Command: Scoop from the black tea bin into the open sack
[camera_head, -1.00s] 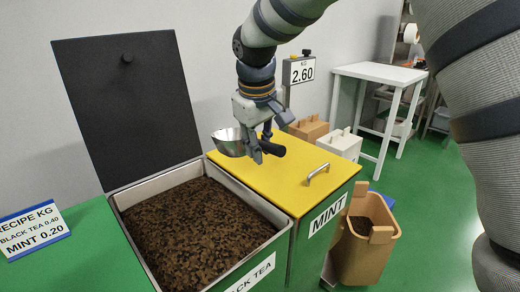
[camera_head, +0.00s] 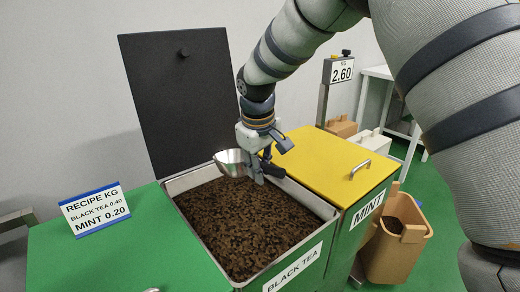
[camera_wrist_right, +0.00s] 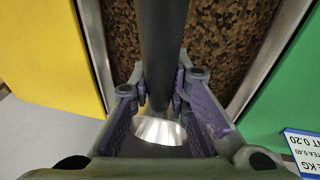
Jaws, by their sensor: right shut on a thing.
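My right gripper (camera_head: 262,168) is shut on the black handle (camera_head: 274,172) of a metal scoop (camera_head: 232,162). The scoop hangs above the back right part of the black tea bin (camera_head: 313,243), whose dark lid (camera_head: 180,100) stands open. Brown tea (camera_head: 245,220) fills the bin well up, and the scoop looks clear of it. In the right wrist view the handle (camera_wrist_right: 160,45) runs between the fingers, with the shiny bowl (camera_wrist_right: 160,130) below. The open brown sack (camera_head: 388,262) stands on the floor at right, with some dark tea inside. My left gripper is out of view.
The yellow mint bin lid (camera_head: 335,160) is closed, with a raised handle (camera_head: 361,169). A recipe sign (camera_head: 95,208) stands on the green top at left. Boxes (camera_head: 342,128) and a white table stand behind.

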